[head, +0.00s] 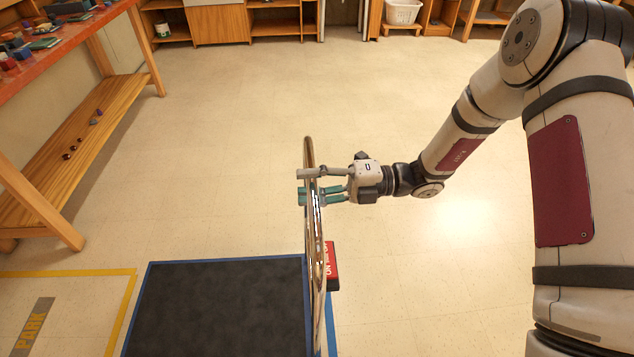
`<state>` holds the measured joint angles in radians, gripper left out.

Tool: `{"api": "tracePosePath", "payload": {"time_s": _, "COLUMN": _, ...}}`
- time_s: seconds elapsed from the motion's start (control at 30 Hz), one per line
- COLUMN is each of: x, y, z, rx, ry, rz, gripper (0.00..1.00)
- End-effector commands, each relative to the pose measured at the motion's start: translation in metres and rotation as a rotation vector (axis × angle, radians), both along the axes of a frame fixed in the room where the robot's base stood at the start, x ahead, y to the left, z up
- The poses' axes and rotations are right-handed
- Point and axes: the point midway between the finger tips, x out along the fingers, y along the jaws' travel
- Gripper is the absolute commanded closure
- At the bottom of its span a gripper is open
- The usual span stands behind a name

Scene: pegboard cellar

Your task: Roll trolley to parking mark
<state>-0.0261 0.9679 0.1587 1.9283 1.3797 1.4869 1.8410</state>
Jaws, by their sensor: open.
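The trolley (222,310) has a dark flat deck with a blue edge, at the bottom middle of the head view. Its shiny metal push handle (309,160) rises at the deck's right side. My gripper (312,191) comes in from the right and is open. Its fingers reach across the handle's upright hoop, and I cannot tell whether they touch it. The parking mark (66,274) is a yellow outline on the floor left of the trolley, with the word PARK inside. Its lower part is cut off by the picture's edge.
A red box with lettering (332,262) sits beside the handle. A wooden workbench with a lower shelf (75,150) stands at the left, its leg near the mark. The floor between is clear.

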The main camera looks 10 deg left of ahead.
Motion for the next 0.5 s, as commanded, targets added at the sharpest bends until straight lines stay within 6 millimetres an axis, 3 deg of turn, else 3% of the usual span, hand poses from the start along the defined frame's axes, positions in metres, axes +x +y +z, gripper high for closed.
{"api": "tracePosePath", "payload": {"time_s": 0.07, "x": 0.0000, "y": -0.0001, "z": 0.0000, "rx": 0.000, "ry": 0.000, "rz": 0.000, "gripper": 0.59}}
{"api": "tracePosePath", "payload": {"time_s": 0.23, "x": 0.0002, "y": -0.0002, "z": 0.0000, "rx": 0.000, "ry": 0.000, "rz": 0.000, "gripper": 0.97}}
{"api": "tracePosePath", "payload": {"time_s": 0.5, "x": 0.0002, "y": -0.0005, "z": -0.0010, "rx": -0.002, "ry": -0.001, "rz": 0.000, "gripper": 1.00}}
